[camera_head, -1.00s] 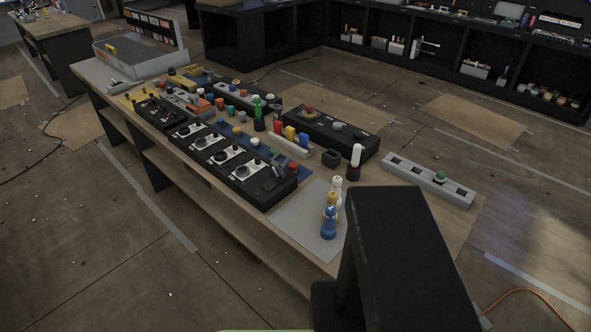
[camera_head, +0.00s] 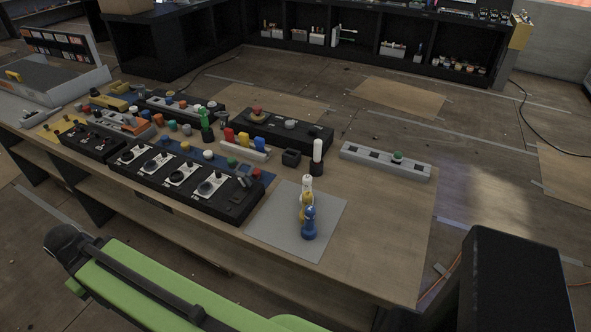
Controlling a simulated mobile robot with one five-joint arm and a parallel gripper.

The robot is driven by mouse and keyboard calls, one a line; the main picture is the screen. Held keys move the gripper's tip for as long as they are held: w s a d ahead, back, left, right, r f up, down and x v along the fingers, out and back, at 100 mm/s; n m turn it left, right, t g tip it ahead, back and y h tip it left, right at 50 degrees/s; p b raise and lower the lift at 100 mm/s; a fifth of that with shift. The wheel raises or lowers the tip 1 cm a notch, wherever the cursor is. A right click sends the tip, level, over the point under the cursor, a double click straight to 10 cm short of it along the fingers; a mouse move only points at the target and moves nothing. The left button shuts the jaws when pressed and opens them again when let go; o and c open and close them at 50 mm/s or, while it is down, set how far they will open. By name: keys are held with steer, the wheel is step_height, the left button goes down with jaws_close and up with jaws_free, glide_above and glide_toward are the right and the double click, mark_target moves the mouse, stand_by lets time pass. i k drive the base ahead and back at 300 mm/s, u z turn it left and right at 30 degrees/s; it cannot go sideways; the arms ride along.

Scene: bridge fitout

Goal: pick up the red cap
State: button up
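Several small coloured caps lie along a blue strip (camera_head: 268,177) behind the black control panel on the workbench. A red cap (camera_head: 257,173) is at the strip's near right end, by the panel's corner. A green cap (camera_head: 232,162) and a white cap (camera_head: 208,155) lie to its left. My green arm crosses the lower left; my gripper does not show.
Blue, yellow and white figures (camera_head: 308,225) stand on a grey mat (camera_head: 281,241) at the near right. A white-topped black cylinder (camera_head: 317,158), a black cup (camera_head: 291,158) and a grey strip (camera_head: 368,166) stand behind. The bench's right end (camera_head: 392,235) is clear.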

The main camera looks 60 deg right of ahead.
mark_target(256, 175)
steer(key=z, duration=0.05)
steer(key=i, duration=1)
steer(key=z, duration=0.1)
